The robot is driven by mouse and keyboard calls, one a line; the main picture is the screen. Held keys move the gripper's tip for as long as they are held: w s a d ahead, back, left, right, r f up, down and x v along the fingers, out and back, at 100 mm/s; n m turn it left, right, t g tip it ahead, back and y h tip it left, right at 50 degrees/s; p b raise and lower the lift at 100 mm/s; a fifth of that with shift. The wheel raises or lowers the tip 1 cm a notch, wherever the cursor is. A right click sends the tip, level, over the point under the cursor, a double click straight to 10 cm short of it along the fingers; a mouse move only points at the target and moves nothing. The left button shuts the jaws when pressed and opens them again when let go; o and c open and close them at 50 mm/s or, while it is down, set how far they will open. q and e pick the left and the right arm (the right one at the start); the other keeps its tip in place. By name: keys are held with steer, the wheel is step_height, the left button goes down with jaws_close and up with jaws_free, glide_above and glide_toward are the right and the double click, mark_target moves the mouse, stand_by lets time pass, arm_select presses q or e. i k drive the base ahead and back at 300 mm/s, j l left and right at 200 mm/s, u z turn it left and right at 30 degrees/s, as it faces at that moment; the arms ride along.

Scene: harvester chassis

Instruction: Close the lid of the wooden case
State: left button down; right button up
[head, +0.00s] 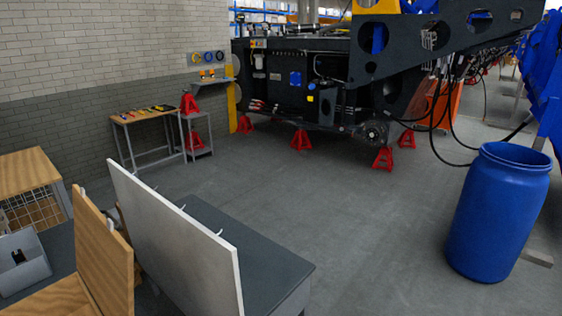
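The wooden case (52,300) is at the lower left, cut off by the bottom edge of the head view. Its wooden lid (102,252) stands open, close to upright, along the right side of the case. Most of the case's inside is out of view. Neither of my grippers shows in the head view, and I see nothing touching the lid.
A white upright panel (175,240) stands just right of the lid, along a dark grey bench top (255,255). A light grey box (22,265) is left of the case. A blue barrel (497,212) stands at right. The floor between is clear.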

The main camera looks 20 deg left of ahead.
mark_target(104, 261)
steer(key=i+l+u, duration=0.1)
steer(key=i+u, duration=0.15)
steer(key=u, duration=0.2)
steer(key=i+l+u, duration=0.2)
steer(key=u, duration=0.3)
steer(key=i+l+u, duration=0.25)
steer(key=u, duration=0.2)
steer(key=i+l+u, duration=0.15)
steer(key=l+u, duration=0.3)
steer(key=i+l+u, duration=0.1)
steer(key=l+u, duration=0.25)
steer(key=u, duration=0.15)
steer(key=l+u, duration=0.45)
